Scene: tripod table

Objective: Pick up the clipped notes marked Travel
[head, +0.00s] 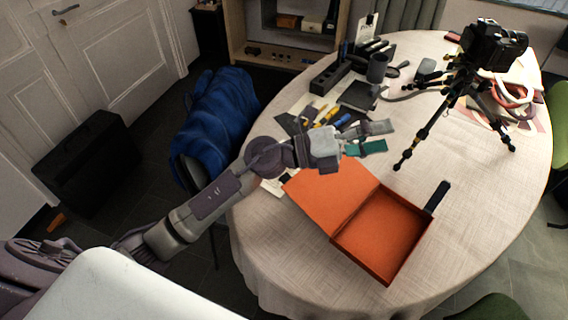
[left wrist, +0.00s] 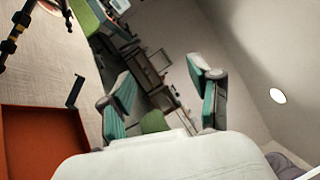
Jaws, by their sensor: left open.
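A white sheet with a black clip at its top (head: 367,26) stands at the back of the table in the head view; its lettering is too small to read. A pale paper (head: 273,187) lies at the near left table edge, partly hidden by my left arm and the orange box lid. I cannot tell which paper is marked Travel. My left gripper (head: 381,138) is open and empty above the table, beyond the orange box and well short of the clipped sheet. Its spread teal-padded fingers (left wrist: 162,80) show in the left wrist view with nothing between them. My right gripper is not in view.
An open orange box (head: 384,232) lies at the table's near side. A camera on a tripod (head: 458,100) stands at the right. A dark cup (head: 377,67), a black organiser (head: 331,76) and small tools crowd the back left. Bare tablecloth (head: 470,190) lies right of the box.

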